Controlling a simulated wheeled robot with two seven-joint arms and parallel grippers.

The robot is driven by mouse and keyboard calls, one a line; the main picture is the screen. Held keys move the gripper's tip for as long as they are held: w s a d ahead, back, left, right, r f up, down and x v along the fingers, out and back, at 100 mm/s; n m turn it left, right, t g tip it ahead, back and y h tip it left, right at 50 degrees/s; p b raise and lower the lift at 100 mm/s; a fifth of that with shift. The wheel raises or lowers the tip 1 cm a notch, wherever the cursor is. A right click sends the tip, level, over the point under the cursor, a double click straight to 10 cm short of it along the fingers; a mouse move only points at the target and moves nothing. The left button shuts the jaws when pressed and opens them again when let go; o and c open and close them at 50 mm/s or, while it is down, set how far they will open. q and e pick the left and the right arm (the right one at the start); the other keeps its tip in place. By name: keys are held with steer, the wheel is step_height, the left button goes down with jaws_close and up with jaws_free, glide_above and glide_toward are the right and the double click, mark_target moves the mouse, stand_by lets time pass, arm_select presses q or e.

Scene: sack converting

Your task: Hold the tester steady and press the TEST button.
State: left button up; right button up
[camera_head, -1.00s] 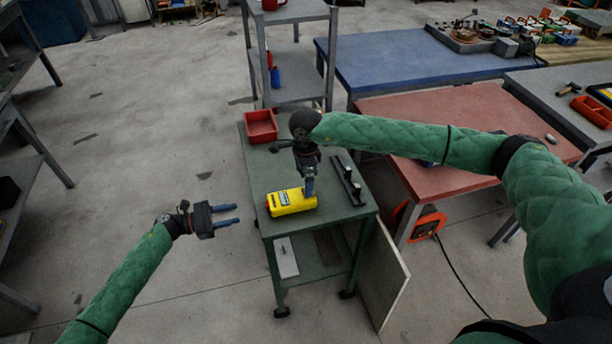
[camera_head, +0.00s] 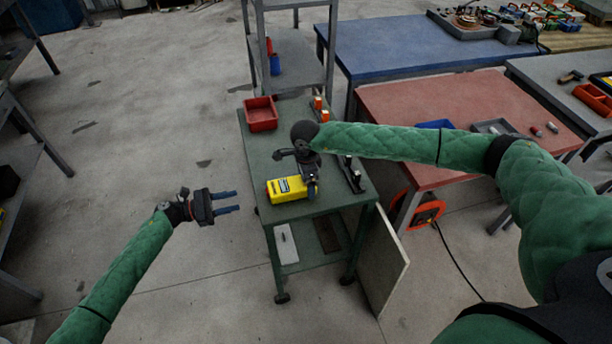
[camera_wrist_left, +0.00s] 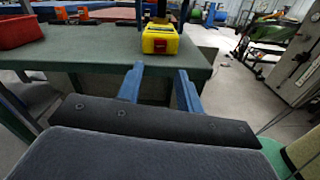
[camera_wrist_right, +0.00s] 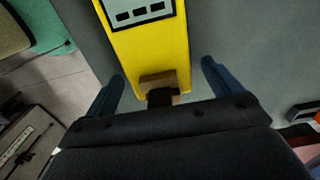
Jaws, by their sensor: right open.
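The yellow tester (camera_head: 283,190) lies on the green cart top (camera_head: 262,160). It also shows in the left wrist view (camera_wrist_left: 160,30), with a red patch on its near end, and in the right wrist view (camera_wrist_right: 150,48), with a pale label panel. My right gripper (camera_head: 312,187) is open at the tester's right end; in the right wrist view its fingers (camera_wrist_right: 165,85) stand on either side of that end, with a brown and black part between them. I cannot tell if they touch it. My left gripper (camera_head: 238,202) is open and empty, left of the cart, its fingers pointing at the tester. I cannot make out the TEST button for sure.
A red bin (camera_head: 261,114) stands at the cart's back left. A black rack (camera_head: 350,174) lies right of the tester, and small orange items (camera_head: 320,110) stand behind. A red table (camera_head: 440,100) is close on the right.

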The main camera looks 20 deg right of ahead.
steer(key=c, duration=1.3)
arm_select(q)
jaws_close()
stand_by(0.6)
